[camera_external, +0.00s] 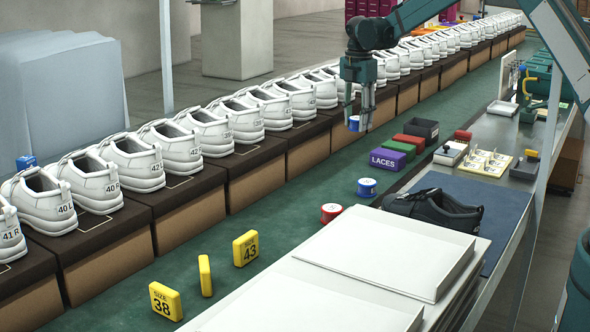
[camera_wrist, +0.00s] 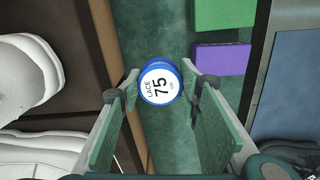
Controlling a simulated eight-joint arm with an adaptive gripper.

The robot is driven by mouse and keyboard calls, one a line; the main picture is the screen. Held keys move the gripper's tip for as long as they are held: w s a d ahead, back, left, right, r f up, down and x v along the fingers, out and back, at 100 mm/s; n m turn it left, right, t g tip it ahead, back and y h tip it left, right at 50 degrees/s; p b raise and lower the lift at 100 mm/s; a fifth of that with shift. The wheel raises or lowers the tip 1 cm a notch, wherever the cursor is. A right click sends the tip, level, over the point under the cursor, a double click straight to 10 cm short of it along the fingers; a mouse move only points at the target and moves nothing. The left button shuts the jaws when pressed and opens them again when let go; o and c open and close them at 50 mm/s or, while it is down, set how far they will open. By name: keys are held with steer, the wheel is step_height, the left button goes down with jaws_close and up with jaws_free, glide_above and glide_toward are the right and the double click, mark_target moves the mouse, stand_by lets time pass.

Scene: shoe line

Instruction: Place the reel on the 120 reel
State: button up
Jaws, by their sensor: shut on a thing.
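My gripper (camera_external: 360,121) hangs above the green belt, near the row of shoes. It is shut on a blue reel (camera_external: 353,124) with a white face. In the wrist view the held reel (camera_wrist: 160,82) sits between the fingertips and its label reads LACE 75 cm. A second blue reel (camera_external: 367,187) lies on the belt, nearer the camera and clear of my gripper. A red reel (camera_external: 331,213) with a white top lies in front of it. The lengths on these two reels are too small to read, so I cannot tell which is the 120 reel.
A purple LACES box (camera_external: 388,158), a green box (camera_external: 398,146) and a red box (camera_external: 409,142) stand beside a dark open bin (camera_external: 422,131). White shoes on boxes line the left. Yellow size blocks (camera_external: 245,249) stand in front. White trays (camera_external: 380,250) and a black shoe (camera_external: 435,209) are at right.

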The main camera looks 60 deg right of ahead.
steer(key=s+a+r+p, duration=0.1)
steer(key=a, duration=1.1)
step_height(320, 180, up, 3)
steer(key=p, duration=0.3)
glide_above(332, 208)
steer(key=shift+d+m, duration=0.1)
steer(key=shift+m, duration=0.2)
steer(key=shift+f+b, duration=0.6)
steer(key=shift+f, duration=2.5)
steer(key=shift+f, duration=1.85)
steer(key=shift+f+b, duration=0.2)
steer(key=shift+b, duration=0.25)
